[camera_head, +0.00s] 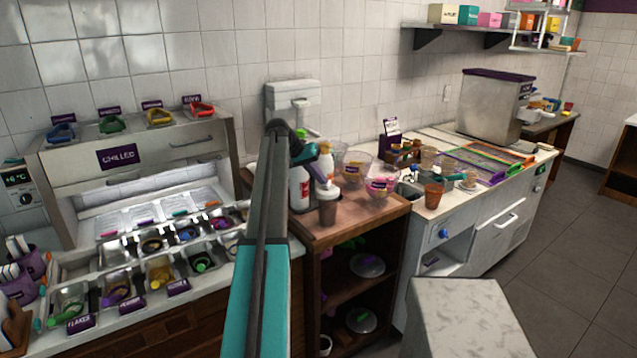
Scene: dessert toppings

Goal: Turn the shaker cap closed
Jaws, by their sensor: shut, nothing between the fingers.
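The likely shaker (328,211) is a small brown-grey container with a paler cap (328,193). It stands upright near the front of the wooden cart top. My arm reaches up and over, and my gripper (321,178) points down just above the cap. The gripper is shut with nothing in it. It is small here, and I cannot tell whether its tips touch the cap. The cap's turn position is too small to make out.
White and red bottles (300,188) stand close behind the shaker. Bowls of toppings (381,187) are to its right on the cart (345,227). A chilled topping counter (75,255) is at left. A pale block (465,310) stands at front right; open floor lies beyond.

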